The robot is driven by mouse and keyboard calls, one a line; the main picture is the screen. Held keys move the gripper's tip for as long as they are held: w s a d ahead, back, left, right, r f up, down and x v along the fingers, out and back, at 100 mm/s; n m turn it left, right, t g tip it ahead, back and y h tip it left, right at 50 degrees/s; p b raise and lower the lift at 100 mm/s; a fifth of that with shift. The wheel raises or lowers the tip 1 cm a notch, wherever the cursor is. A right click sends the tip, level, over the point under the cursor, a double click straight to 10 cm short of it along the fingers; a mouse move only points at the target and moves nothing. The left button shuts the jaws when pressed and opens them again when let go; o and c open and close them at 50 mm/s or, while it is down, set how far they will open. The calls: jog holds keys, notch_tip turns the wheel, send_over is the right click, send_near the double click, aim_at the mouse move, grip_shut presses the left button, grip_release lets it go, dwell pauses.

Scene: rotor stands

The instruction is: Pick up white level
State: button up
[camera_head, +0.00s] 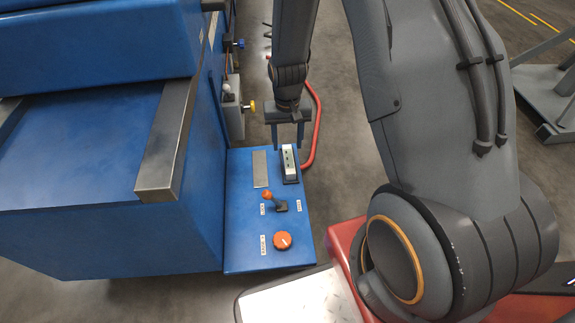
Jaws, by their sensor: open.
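The white level (289,160) is a small white block with dark marks. It rests in a dark holder at the far right of the blue control panel (240,232). My gripper (287,147) is right above it, pointing down. Whether the fingers touch the level cannot be told from this view.
The panel also bears a metal plate (261,169), an orange-tipped lever (279,205) and an orange knob (282,240). A large blue machine (110,180) stands at the left. A red hose (316,130) curves behind my gripper. A grey metal stand (548,90) is at the right.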

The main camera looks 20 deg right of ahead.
aim_at(289, 159)
jog(key=shift+w+d+f+b, duration=0.15)
jog(key=shift+f+b, duration=0.95)
jog(key=shift+f, duration=0.8)
jog(key=shift+w+d+f+b, duration=0.1)
jog(key=shift+f+b, duration=1)
jog(key=shift+f, duration=0.8)
jog(key=shift+r, duration=0.1)
grip_shut()
